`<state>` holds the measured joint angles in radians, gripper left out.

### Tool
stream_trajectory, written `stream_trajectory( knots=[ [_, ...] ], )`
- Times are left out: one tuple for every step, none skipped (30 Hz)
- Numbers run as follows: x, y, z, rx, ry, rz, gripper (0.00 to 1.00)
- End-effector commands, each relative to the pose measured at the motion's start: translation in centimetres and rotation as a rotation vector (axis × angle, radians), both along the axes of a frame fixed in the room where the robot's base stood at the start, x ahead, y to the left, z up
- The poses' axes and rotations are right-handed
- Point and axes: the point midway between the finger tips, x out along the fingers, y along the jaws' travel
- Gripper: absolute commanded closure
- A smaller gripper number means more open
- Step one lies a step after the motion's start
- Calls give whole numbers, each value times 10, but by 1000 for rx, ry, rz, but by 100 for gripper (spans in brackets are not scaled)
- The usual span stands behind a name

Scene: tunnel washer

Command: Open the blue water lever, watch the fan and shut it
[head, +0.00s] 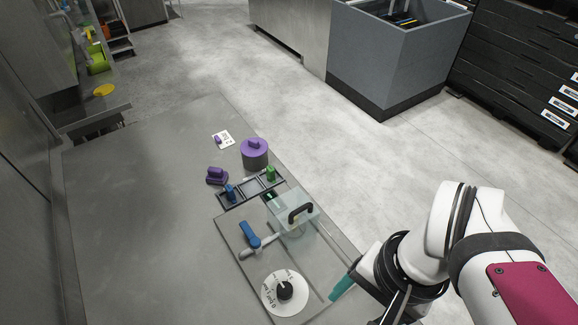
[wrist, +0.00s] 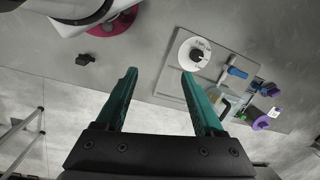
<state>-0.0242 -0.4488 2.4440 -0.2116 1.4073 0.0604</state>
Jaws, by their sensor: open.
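The blue water lever (head: 250,235) is mounted on a flat grey panel (head: 235,246) on the table, over a light pipe, tilted in the picture. It also shows in the wrist view (wrist: 237,72), right of my fingers. A clear cover (head: 291,222) with a black handle stands beside it on the panel. I cannot make out a fan. My gripper (wrist: 159,76) is open and empty, its teal fingers spread apart. In the head view one teal finger shows at the panel's lower right edge, apart from the lever.
A white dial (head: 272,299) with a black knob is at the panel's near end. Behind the panel are a dark tray (head: 250,189) with blue and green pieces, a purple cylinder (head: 254,157) and a purple block (head: 216,175). The table's left side is bare.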

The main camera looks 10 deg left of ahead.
Motion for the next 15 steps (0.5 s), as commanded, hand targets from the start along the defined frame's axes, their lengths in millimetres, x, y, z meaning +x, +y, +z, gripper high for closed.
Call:
stream_trajectory(
  knots=[
    [28, 11, 11, 12, 30, -17, 19],
    [49, 20, 17, 21, 49, -36, 14],
    [79, 35, 23, 31, 80, -62, 7],
    [101, 48, 24, 38, 105, -84, 1],
    [122, 62, 24, 45, 128, -104, 0],
    [147, 82, 20, 51, 159, -130, 0],
    [164, 97, 15, 55, 183, -149, 0],
    [179, 111, 9, 57, 203, -166, 0],
    [195, 129, 0, 58, 228, -187, 0],
    [204, 140, -6, 59, 245, -200, 0],
    [212, 151, -13, 59, 259, -211, 0],
    [219, 162, -20, 60, 275, -224, 0],
    [223, 168, -24, 59, 284, -232, 0],
    [226, 173, -28, 59, 290, -238, 0],
    [228, 177, -31, 60, 295, -242, 0]
  ],
)
